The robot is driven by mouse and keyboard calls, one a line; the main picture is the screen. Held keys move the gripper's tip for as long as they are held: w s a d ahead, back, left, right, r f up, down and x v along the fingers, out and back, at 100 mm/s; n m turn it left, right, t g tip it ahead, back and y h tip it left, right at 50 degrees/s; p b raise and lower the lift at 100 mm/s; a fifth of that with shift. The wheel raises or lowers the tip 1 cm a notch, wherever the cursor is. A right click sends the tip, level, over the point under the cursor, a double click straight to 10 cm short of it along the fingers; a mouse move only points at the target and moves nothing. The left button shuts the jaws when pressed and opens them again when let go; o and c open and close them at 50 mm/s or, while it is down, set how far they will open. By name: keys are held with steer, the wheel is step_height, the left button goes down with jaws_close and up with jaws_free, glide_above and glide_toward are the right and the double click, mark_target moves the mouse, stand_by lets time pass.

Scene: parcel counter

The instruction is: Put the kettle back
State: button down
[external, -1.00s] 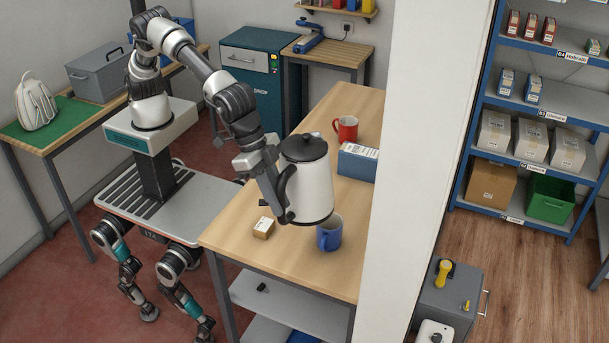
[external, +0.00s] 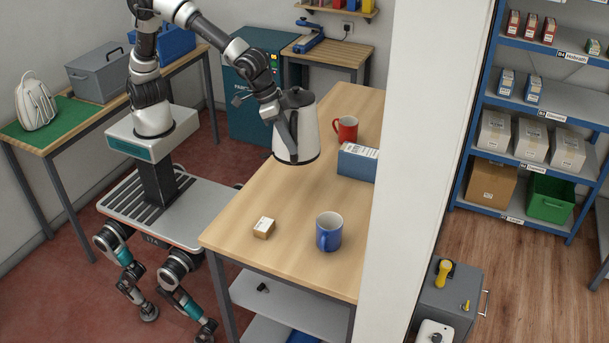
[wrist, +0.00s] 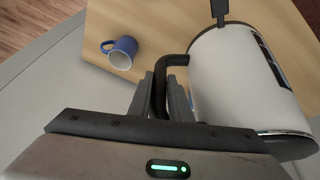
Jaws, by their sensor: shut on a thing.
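The kettle (external: 303,128) is white with a dark lid, a dark handle and a dark bottom rim. My gripper (external: 289,133) is shut on its handle and holds it roughly upright, seemingly above the wooden counter (external: 260,200). In the wrist view the kettle (wrist: 240,85) fills the right side. Its black handle (wrist: 161,85) lies between the two fingers of my gripper (wrist: 168,95). The kettle's underside and what lies directly beneath it are hidden. I see no kettle base in these frames.
A red mug (external: 346,129) and a blue box (external: 358,162) stand right of the kettle. A white wall (external: 412,170) borders the counter's right side. The counter's left-middle is clear.

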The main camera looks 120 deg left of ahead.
step_height(320, 180, down, 2)
steer(key=shift+f, duration=0.2)
step_height(320, 180, down, 12)
steer(key=shift+f, duration=0.2)
stand_by(0.4)
steer(key=shift+w+f, duration=0.1)
steer(key=shift+f, duration=0.05)
steer(key=c, duration=2)
jaws_free()
steer(key=shift+f, duration=0.1)
steer(key=o, duration=0.4)
steer(key=v, duration=1.2)
steer(key=shift+s+p, duration=0.2)
steer(key=shift+p, duration=0.15)
